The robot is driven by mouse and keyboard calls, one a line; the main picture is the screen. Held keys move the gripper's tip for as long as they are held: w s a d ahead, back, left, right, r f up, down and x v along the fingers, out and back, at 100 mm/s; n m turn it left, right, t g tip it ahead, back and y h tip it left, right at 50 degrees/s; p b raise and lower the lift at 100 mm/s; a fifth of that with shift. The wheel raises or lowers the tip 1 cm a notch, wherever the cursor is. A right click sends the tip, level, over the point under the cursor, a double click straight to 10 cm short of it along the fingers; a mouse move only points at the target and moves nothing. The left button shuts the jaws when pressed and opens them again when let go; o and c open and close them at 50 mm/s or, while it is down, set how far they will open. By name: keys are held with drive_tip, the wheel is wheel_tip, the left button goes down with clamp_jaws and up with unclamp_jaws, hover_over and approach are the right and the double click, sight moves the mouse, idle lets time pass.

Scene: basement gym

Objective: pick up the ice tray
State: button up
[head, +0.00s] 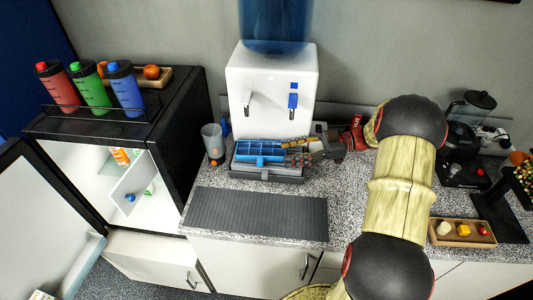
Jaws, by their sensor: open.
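The ice tray (257,151) is a blue tray with several compartments. It rests on the grey drip base of the white water dispenser, below the taps. My gripper (291,154) reaches in from the right, low over the drip base, with its fingers pointing left at the tray's right end. The gripper is open. I cannot tell whether the fingers touch the tray or have its edge between them.
The water dispenser (270,84) stands close behind the tray. A clear cup (212,138) stands just left. A dark ribbed mat (258,214) lies in front, bare. A wooden tray (462,241) with small items and a coffee maker (462,140) are at right.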

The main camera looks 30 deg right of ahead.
sight(262, 159)
drive_tip(key=x, duration=0.2)
drive_tip(key=b+x, duration=0.1)
drive_tip(key=x, duration=0.2)
drive_tip(key=b+x, duration=0.1)
drive_tip(key=x, duration=0.1)
drive_tip(key=shift+s+a+f, duration=0.15)
drive_tip(key=shift+a, duration=0.25)
drive_tip(key=shift+c, duration=0.2)
drive_tip(key=c, duration=1.1)
clamp_jaws()
